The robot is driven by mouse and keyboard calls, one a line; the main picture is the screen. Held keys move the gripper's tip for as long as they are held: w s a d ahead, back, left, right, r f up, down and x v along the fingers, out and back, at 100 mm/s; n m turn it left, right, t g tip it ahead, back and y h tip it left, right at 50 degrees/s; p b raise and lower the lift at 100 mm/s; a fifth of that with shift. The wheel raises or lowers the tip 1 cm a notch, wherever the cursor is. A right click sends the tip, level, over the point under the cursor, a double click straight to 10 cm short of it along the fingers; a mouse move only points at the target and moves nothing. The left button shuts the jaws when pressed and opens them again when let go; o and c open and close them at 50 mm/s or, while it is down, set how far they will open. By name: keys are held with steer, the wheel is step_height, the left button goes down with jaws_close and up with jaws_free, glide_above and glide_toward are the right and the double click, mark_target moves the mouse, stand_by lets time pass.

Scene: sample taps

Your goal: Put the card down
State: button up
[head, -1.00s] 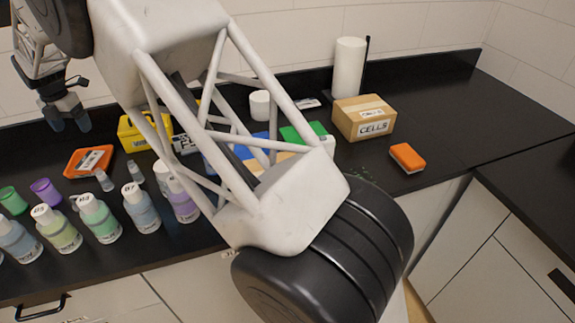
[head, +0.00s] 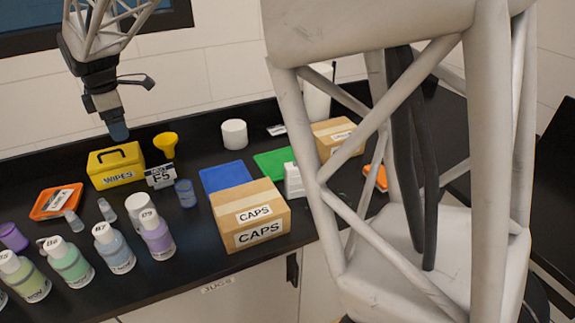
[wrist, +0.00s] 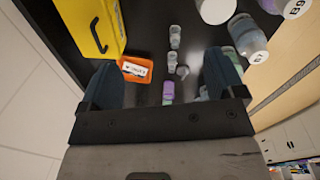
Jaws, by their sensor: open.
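A small white card with dark print (head: 61,200) lies in the orange tray (head: 40,214) at the left of the counter. In the wrist view, the card (wrist: 134,69) and tray (wrist: 128,78) show between and beyond my fingers. My gripper (head: 119,132) is open and points down, high over the area of the yellow wipes box, apart from the card. In the wrist view my gripper (wrist: 164,78) has its two dark blue fingers wide apart with nothing held. A second card marked F5 (head: 160,176) stands right of the wipes box.
The yellow wipes box (head: 117,168) and a yellow funnel (head: 165,146) stand behind the tray. Several bottles line the counter front. A CAPS box (head: 250,214), blue mat (head: 226,177) and green mat (head: 272,164) are to the right. My own arm link hides the right side.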

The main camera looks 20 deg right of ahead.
steer(key=s+d+r+m+t, duration=0.1)
steer(key=s+d+r+m, duration=0.2)
steer(key=s+d+m, duration=1.15)
steer(key=s+d+f+m, duration=0.3)
steer(key=s+d, duration=0.3)
steer(key=s, duration=0.6)
steer(key=s+d+f+m, duration=0.3)
steer(key=s+d, duration=0.4)
steer(key=s, duration=0.6)
steer(key=shift+s+d+f+t, duration=0.15)
steer(key=shift+f+t, duration=0.2)
steer(key=shift+t, duration=0.05)
steer(key=shift+c, duration=0.4)
steer(key=c, duration=0.6)
